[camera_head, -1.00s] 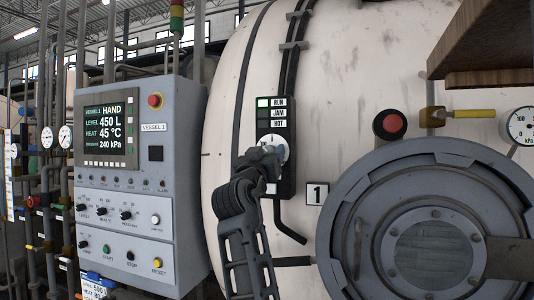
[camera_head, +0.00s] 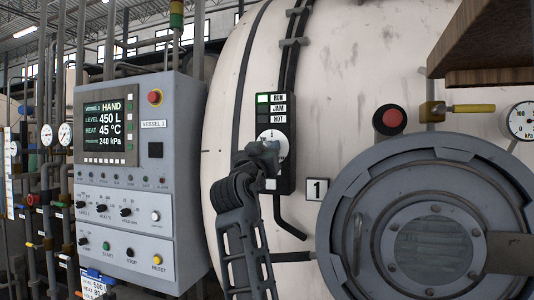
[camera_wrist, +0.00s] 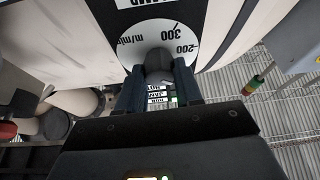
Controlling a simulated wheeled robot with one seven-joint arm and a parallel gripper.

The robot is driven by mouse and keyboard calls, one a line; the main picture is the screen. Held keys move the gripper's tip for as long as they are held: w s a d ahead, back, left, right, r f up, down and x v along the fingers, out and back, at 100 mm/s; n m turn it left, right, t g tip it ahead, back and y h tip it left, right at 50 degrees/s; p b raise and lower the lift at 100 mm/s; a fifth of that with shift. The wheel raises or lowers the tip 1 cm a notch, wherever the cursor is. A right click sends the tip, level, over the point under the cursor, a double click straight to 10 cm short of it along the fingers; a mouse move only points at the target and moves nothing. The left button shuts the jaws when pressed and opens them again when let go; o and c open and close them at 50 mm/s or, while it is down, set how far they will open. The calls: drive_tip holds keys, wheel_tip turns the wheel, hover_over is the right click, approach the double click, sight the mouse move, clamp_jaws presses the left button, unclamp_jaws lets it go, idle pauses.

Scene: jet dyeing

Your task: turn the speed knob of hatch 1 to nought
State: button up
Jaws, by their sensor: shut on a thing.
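The speed dial (camera_head: 270,137) of hatch 1 is a white disc on a black panel under the RUN, JAM and HOT labels. In the wrist view the dial (camera_wrist: 150,35) shows 200, 300 and m/min. Its dark knob (camera_wrist: 159,64) stands out between my two fingers. My gripper (camera_wrist: 158,84) is shut on the knob. In the head view my gripper (camera_head: 262,155) covers the lower part of the dial and hides the knob. The knob's pointer and exact setting cannot be made out.
A grey control panel (camera_head: 136,233) stands at left, its screen reading HAND. The round hatch (camera_head: 350,195) and number 1 plate (camera_head: 317,190) are at right. A red button (camera_head: 390,120) and a brown ledge (camera_head: 480,50) are above the hatch. A bent pipe (camera_head: 289,231) hangs below the dial.

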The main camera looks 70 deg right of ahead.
drive_tip(key=shift+f+m+b, duration=0.3)
drive_tip(key=shift+b, duration=0.25)
drive_tip(key=shift+w+r+m+g+y+b, duration=0.1)
drive_tip(key=shift+m+g+y+b, duration=0.15)
drive_tip(key=shift+m+g+b, duration=1.55)
drive_tip(key=shift+w+r+m+g+y+b, duration=0.15)
drive_tip(key=shift+m+g+b, duration=0.3)
drive_tip(key=shift+m+b, duration=2.6)
drive_tip(key=shift+s+r+m+g+y+b, duration=0.1)
drive_tip(key=shift+m+g+y+b, duration=0.2)
drive_tip(key=shift+m+g+b, duration=1.95)
drive_tip(key=shift+n+t+b, duration=0.4)
drive_tip(key=shift+t+b, duration=0.45)
drive_tip(key=shift+t, duration=0.25)
drive_tip(key=o, duration=1)
drive_tip(key=shift+o, duration=0.2)
drive_tip(key=v, duration=0.8)
